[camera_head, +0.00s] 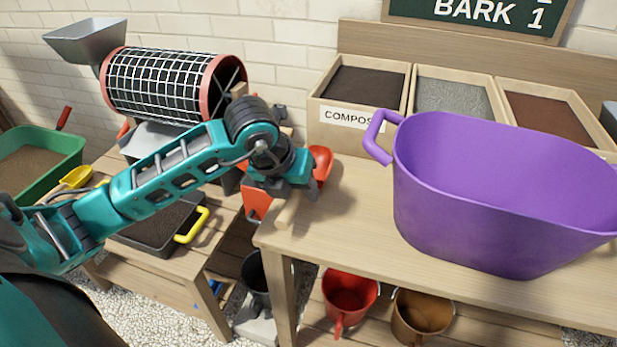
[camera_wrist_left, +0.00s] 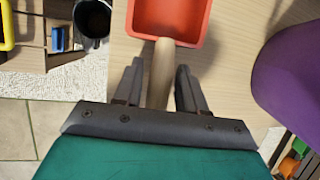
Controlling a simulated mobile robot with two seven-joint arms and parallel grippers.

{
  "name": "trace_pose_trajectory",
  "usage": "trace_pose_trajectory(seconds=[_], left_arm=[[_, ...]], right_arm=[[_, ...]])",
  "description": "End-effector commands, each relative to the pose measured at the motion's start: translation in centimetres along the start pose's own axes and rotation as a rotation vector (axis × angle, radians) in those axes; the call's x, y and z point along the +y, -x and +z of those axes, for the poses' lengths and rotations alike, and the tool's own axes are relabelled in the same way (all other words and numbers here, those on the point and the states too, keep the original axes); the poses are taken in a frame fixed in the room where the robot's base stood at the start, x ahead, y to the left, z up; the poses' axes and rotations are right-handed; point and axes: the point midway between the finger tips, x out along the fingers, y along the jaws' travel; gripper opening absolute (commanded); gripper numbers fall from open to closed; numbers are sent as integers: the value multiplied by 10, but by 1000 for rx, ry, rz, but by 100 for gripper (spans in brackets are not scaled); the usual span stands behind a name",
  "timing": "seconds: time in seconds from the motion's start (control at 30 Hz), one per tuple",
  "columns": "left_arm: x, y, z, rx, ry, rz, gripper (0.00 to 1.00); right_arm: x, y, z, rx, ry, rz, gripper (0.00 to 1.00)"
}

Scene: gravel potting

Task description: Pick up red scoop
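The red scoop lies on the wooden bench near its left edge, partly hidden by my left gripper in the head view. Its red pan (camera_head: 321,162) and pale wooden handle (camera_head: 287,213) show on either side of the gripper. In the left wrist view the red pan (camera_wrist_left: 172,17) is at the top and the handle runs down between the fingers. My left gripper (camera_wrist_left: 159,68) is open, with a finger on each side of the handle and visible gaps. It also shows in the head view (camera_head: 300,178). My right gripper is not in view.
A large purple tub (camera_head: 480,205) stands on the bench to the right. Bins of compost (camera_head: 345,125) and other material line the back. A mesh drum sieve (camera_head: 165,85) stands at left. Red (camera_head: 350,293) and brown (camera_head: 415,315) buckets are below the bench top.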

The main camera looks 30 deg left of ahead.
Motion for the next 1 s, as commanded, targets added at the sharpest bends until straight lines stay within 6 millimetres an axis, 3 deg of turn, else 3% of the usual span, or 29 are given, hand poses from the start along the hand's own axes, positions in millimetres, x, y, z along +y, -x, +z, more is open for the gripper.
trace_pose_trajectory(seconds=[0.07, 0.4, 1.0], left_arm=[[0, 0, 0, 0, 0, 0, 32], [0, 0, 0, 0, 0, 0, 0], [-2, 6, 3, -4, 0, -2, 0]], right_arm=[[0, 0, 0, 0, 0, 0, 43], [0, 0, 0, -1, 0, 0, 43], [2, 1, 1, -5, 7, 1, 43]])
